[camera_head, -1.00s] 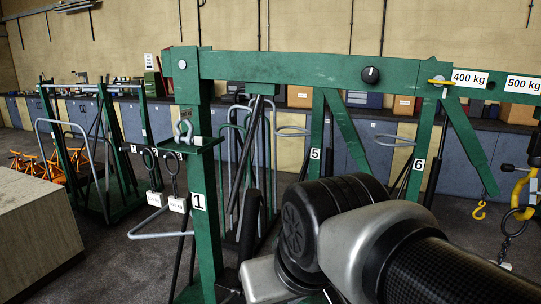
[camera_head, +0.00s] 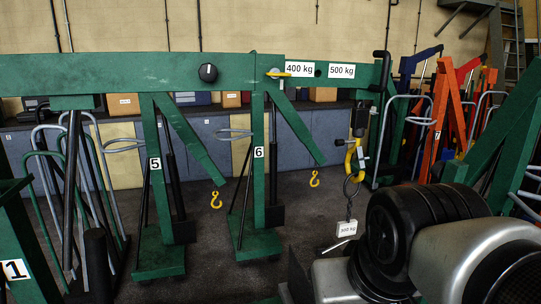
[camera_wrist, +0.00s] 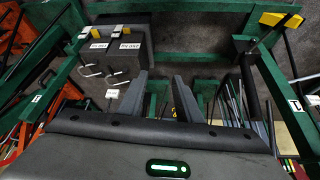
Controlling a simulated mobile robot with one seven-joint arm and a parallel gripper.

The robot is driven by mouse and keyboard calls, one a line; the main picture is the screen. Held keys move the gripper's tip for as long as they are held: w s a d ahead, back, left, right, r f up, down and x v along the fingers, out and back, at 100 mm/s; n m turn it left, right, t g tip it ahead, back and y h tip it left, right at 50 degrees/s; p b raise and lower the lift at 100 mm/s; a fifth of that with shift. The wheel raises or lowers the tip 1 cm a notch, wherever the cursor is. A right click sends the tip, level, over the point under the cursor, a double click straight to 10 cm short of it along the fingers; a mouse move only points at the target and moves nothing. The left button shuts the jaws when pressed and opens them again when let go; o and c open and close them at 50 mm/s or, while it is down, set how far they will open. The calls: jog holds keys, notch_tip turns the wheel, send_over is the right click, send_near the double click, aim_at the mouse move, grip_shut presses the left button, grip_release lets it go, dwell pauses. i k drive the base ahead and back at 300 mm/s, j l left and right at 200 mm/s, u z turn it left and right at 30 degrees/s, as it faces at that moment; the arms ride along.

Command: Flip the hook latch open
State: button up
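A yellow hook (camera_head: 352,158) hangs from the right end of the green boom (camera_head: 150,75) in the head view. A chain with a white weight tag (camera_head: 346,229) hangs below it. A small dark part shows at the hook's mouth; I cannot tell if it is the latch, or whether the latch is open or shut. My arm fills the lower right of the head view, and my gripper is hidden there. In the wrist view, my gripper (camera_wrist: 160,88) has its two grey fingers spread apart with nothing held between them. A small yellow spot lies beyond them, too small to identify.
Smaller yellow hooks (camera_head: 216,199) hang beside the green uprights marked 5 and 6. A yellow-handled pin (camera_head: 279,74) sits in the boom. Orange jacks (camera_head: 447,110) stand at right. The wrist view shows grey boxes (camera_wrist: 148,70) and green frame bars close around the gripper.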

aim_at(361, 159)
jog(key=z, duration=0.6)
jog(key=i+l+u, duration=0.3)
jog(key=l, duration=0.3)
jog(key=i+l+u, duration=0.35)
jog(key=l, duration=0.3)
jog(key=i+l+u, duration=0.15)
jog(key=l, duration=0.2)
jog(key=i+l+u, duration=0.15)
jog(key=l, duration=0.25)
